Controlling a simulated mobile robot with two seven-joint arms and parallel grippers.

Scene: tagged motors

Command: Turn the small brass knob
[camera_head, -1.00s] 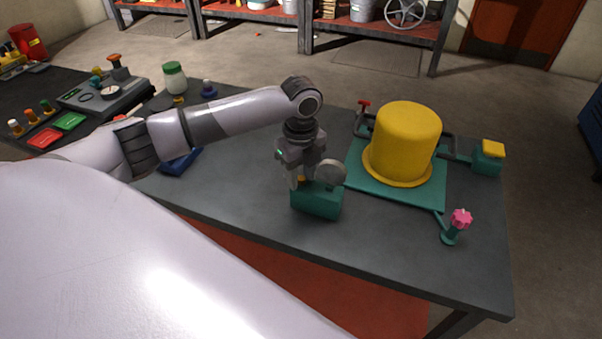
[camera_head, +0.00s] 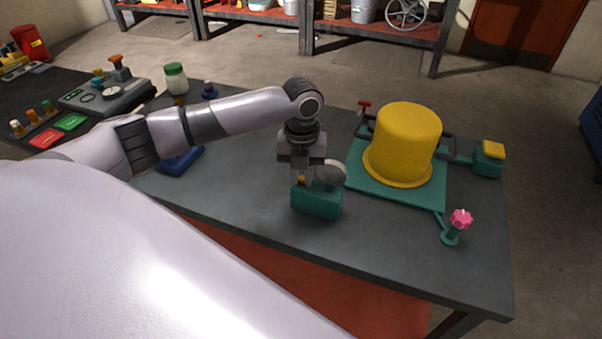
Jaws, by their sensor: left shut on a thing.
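The small brass knob (camera_head: 301,180) shows as a small orange-gold spot at the top left of a teal block (camera_head: 317,202) on the grey table. A round pale grey disc (camera_head: 331,173) stands at the block's back right. My left gripper (camera_head: 302,181) points down over the block, with its fingers around the knob and shut on it. The fingers hide most of the knob. My right gripper is not in view.
A yellow domed cover (camera_head: 404,143) stands on a teal plate (camera_head: 380,192) to the right. A pink knob (camera_head: 460,219) is at the front right, and a yellow-topped teal box (camera_head: 489,158) at the far right. The table front (camera_head: 400,260) is clear.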

